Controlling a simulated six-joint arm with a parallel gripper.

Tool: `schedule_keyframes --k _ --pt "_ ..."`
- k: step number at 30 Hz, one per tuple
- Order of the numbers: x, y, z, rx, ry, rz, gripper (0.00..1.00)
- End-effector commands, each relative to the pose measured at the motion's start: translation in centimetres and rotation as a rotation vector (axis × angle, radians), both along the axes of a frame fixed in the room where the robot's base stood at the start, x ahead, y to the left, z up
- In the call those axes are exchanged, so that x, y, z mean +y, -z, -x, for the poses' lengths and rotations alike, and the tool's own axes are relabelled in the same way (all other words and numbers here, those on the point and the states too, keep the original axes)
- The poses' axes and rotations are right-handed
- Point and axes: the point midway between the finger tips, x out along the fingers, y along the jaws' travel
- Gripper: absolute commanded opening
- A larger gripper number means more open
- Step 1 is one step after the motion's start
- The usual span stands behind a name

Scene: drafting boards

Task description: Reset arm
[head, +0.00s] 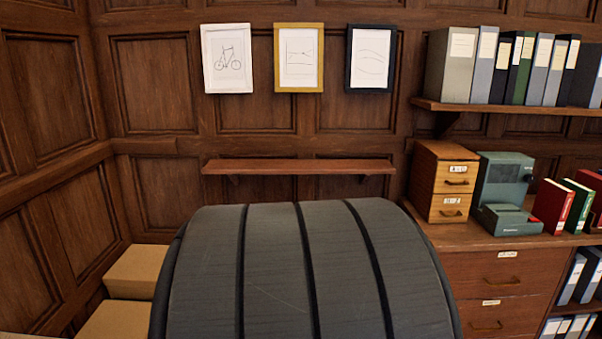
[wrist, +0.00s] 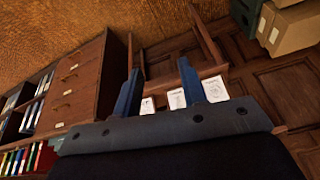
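My gripper (wrist: 158,64) shows in the wrist view with its two dark blue fingers spread wide apart. The fingers touch nothing that I can see. The wrist view is turned roughly upside down, with the brown floor (wrist: 90,18) at its top. My gripper cannot be made out in the head view, where a dark curved surface close to the camera blocks the lower middle.
A wooden wall shelf (head: 298,166) hangs below three framed drawings (head: 298,58). A drawer cabinet (head: 497,272) stands at right, bearing a small wooden drawer box (head: 443,182), a green device (head: 505,182) and books. Binders (head: 506,66) fill an upper shelf. Cardboard boxes (head: 134,270) lie at left.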

Motion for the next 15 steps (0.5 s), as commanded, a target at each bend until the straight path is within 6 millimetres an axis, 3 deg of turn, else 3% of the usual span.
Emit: schedule_keyframes --k 15 --pt "10.4 0.6 -1.1 0.034 -0.042 -0.094 0.38"
